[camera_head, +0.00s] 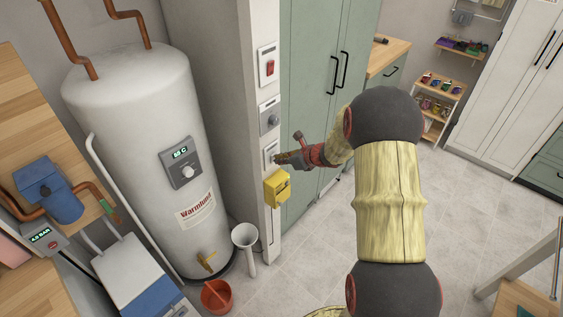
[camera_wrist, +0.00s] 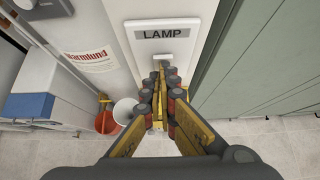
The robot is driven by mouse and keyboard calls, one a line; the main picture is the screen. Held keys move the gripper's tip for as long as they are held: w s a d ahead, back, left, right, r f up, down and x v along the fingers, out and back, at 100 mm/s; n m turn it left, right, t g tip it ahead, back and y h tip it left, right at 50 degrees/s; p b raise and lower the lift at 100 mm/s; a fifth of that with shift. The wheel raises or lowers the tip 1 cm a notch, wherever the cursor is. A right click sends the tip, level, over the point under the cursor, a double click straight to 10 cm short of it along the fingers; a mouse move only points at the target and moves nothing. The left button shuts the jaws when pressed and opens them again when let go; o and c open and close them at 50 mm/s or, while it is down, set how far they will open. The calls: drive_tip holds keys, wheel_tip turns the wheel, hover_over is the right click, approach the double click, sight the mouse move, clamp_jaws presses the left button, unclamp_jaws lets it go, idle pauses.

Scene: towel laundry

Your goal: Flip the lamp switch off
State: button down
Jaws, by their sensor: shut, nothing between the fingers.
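The lamp switch plate (camera_head: 270,152) is a white plate on the narrow wall post, between a grey knob plate and a yellow box. In the wrist view the plate (camera_wrist: 163,42) carries a dark label reading "LAMP", with a small white switch (camera_wrist: 171,59) below it. My gripper (camera_head: 281,159) is shut and empty, with its tips right at the plate. In the wrist view my gripper (camera_wrist: 163,74) has its tips just below the switch and partly covers the plate's lower part. I cannot tell whether the tips touch the switch, or which way it is set.
Above the lamp plate are a knob plate (camera_head: 269,117) and a red switch plate (camera_head: 267,65). A yellow box (camera_head: 276,188) sits close below. A white boiler (camera_head: 137,150) stands left, green cabinets (camera_head: 318,80) right. The tiled floor (camera_head: 470,210) at right is largely clear.

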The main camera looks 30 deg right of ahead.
drive_tip(key=shift+w+a+r, duration=0.1)
drive_tip(key=shift+w+r, duration=0.05)
drive_tip(key=shift+w, duration=0.05)
drive_tip(key=shift+r, duration=0.15)
drive_tip(key=shift+r+p, duration=0.65)
drive_tip(key=shift+p, duration=0.05)
